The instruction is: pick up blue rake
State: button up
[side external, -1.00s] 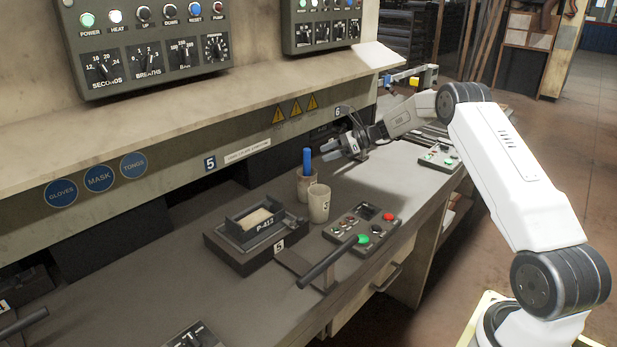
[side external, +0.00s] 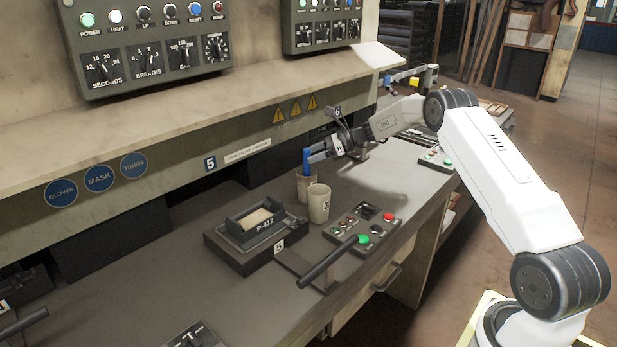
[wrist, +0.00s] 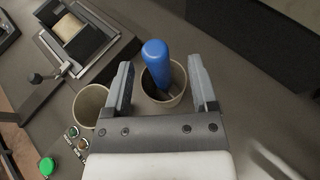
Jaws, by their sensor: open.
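The blue rake (side external: 306,160) stands in the rear of two beige cups, its blue handle sticking up above the rim. In the wrist view, the blue handle (wrist: 155,62) leans within the cup (wrist: 176,92), and a darker part below it goes down inside. My gripper (side external: 318,155) is at the handle's height, just right of it in the side view. In the wrist view my gripper (wrist: 160,75) is open, with one finger on each side of the handle and visible gaps between. The rake's lower end is hidden in the cup.
A second beige cup (side external: 319,204) stands close in front, near the left finger in the wrist view. A P-412 mould block (side external: 255,230) and a button panel (side external: 362,228) sit nearby. The press wall with its ledge (side external: 200,115) rises behind.

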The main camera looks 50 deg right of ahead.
jog(key=x, duration=0.4)
jog(key=shift+a+f, duration=0.1)
jog(key=shift+a, duration=0.05)
dwell(0.4)
grip_shut()
